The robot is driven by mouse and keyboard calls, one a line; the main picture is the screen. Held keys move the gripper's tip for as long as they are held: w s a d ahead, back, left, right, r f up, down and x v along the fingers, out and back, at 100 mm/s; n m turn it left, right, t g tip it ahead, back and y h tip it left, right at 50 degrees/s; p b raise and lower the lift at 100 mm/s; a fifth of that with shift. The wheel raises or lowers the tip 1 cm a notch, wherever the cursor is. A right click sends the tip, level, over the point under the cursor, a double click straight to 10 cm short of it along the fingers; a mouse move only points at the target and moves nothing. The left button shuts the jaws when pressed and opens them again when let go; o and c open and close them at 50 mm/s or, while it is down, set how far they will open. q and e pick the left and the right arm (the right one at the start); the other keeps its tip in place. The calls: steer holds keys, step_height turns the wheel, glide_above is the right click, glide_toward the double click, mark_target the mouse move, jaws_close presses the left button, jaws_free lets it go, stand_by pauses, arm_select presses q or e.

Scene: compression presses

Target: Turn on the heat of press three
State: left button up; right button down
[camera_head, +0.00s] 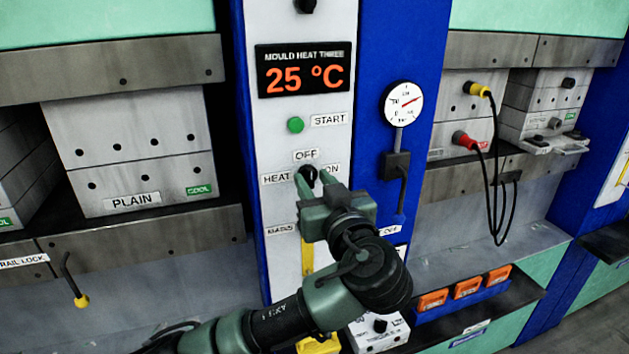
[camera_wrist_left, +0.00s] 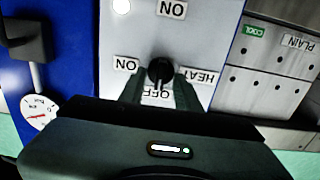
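The black heat knob (camera_head: 309,173) sits on the white panel (camera_head: 284,222), with OFF above it, HEAT to its left and ON to its right. In the left wrist view the picture is upside down, and the knob (camera_wrist_left: 160,71) shows with OFF below it. A pale mark on the knob seems to face OFF. My left gripper (camera_head: 314,183) is at the knob, its fingers apart on either side of it; contact cannot be told. The fingers also show in the left wrist view (camera_wrist_left: 159,92). The display (camera_head: 304,71) reads MOULD HEAT THREE, 25 °C. My right gripper is not in view.
A green START button (camera_head: 295,125) is above the knob. A pressure gauge (camera_head: 403,103) and a black lever box (camera_head: 396,165) stand out on the blue column to the right. Moulds (camera_head: 145,150) sit in the press on the left. Black cables (camera_head: 495,200) hang at the right.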

arm_select(q)
jaws_close()
steer(key=shift+f, duration=0.1)
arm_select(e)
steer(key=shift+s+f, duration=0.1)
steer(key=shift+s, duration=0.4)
